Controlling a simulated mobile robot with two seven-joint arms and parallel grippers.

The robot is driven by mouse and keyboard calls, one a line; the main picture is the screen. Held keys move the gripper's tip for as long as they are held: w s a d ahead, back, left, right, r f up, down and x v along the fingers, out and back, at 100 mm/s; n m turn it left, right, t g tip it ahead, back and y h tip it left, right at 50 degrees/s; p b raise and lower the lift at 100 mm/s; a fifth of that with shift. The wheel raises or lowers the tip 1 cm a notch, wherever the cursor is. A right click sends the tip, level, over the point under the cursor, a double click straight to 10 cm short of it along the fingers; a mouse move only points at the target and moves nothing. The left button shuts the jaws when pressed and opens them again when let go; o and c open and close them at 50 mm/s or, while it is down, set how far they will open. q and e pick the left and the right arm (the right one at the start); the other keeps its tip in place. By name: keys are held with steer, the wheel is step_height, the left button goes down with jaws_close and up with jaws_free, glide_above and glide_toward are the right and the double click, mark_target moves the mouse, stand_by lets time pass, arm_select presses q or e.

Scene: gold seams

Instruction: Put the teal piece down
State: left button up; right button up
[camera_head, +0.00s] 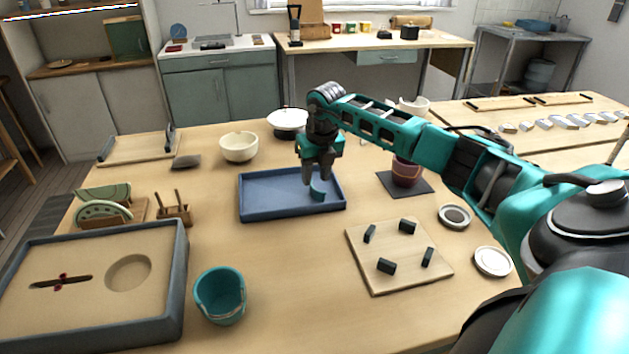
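The teal piece (318,192), a small curved shard, is at the fingertips of my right gripper (318,180), which points down over the right part of the blue tray (262,200). The fingers appear closed on the piece's upper part. The piece is low, close to the tray floor; I cannot tell whether it touches it. A teal cup (220,300) with a pale seam line stands at the front, left of centre. My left gripper is not in view.
A sand-filled tray (100,310) lies front left. A wooden board with dark blocks (390,280) lies front right. A dark red pot (407,172) stands on a dark mat right of the tray. A cream bowl (239,148) stands behind. Table between tray and teal cup is clear.

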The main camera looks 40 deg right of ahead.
step_height(320, 180, up, 9)
steer(key=s, duration=0.1)
steer(key=shift+s+a+f, duration=0.15)
steer(key=shift+s+f, duration=0.05)
steer(key=shift+s, duration=0.15)
steer(key=shift+a+f, duration=0.1)
